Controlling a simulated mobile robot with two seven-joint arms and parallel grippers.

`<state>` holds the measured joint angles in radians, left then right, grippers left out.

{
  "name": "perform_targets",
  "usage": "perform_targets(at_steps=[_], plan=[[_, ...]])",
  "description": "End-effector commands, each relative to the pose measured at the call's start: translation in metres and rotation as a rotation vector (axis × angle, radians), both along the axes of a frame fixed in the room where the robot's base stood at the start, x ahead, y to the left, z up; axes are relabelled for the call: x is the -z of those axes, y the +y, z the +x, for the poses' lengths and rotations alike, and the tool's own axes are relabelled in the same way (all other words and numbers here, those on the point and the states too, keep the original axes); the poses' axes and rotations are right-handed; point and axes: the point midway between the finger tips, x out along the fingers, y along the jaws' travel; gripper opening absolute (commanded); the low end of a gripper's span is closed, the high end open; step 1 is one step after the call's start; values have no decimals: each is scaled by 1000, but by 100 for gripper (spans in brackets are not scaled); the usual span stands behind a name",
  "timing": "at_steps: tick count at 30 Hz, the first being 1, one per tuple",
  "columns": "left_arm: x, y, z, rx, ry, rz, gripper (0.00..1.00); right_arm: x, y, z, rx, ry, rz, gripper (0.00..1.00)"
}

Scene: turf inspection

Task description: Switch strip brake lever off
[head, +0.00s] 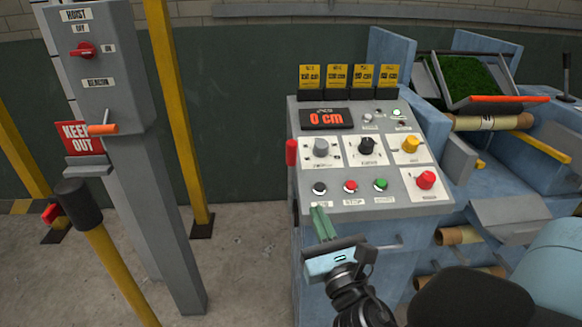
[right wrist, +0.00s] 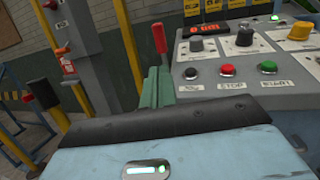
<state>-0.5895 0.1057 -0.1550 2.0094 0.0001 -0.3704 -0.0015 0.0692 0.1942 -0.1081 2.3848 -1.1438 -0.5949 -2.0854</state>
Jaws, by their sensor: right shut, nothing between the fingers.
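A red-handled lever (head: 292,152) is mounted at the left side of the grey control console (head: 300,120). It also shows in the right wrist view, where the red grip (right wrist: 159,39) stands upright just beyond the fingertips. No label on it can be read, so I cannot confirm that it is the strip brake lever. My right gripper (head: 320,210) has green fingers, which are shut and empty. It is in front of the console's lower left corner, below and a little right of the lever. In the right wrist view the fingers (right wrist: 156,82) appear apart from the grip. My left gripper is out of view.
A hoist box (head: 100,70) on a grey post and yellow posts stand at left. A blue machine with turf (head: 468,78) is at right. Open floor lies left of the console.

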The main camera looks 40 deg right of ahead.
Motion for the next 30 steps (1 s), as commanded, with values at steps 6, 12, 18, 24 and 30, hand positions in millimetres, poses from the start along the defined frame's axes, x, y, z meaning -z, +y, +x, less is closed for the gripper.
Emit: perform_targets(at_steps=[6,12,18,24,30], plan=[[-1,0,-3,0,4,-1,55,-1,-1,3,-1,-1,2,0],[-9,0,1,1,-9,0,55,-9,-9,24,-1,-5,1,0],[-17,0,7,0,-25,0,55,-17,-21,58,-1,-5,2,0],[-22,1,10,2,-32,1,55,-25,-33,91,0,-4,2,0],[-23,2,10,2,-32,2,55,-29,-42,117,-2,-2,4,0]])
